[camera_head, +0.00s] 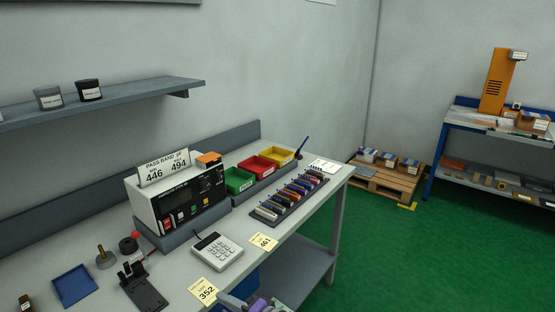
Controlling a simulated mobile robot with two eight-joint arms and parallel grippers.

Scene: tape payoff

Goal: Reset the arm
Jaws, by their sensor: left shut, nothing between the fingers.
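My right gripper is not in view.
On the bench (317,205) stand a meter box (180,203), a keypad (216,251), a rack of components (290,196), a green bin (239,181), a blue tray (74,285) and a black fixture (143,288). A wall shelf (130,96) overhangs the left. Green floor (400,260) is clear at right.

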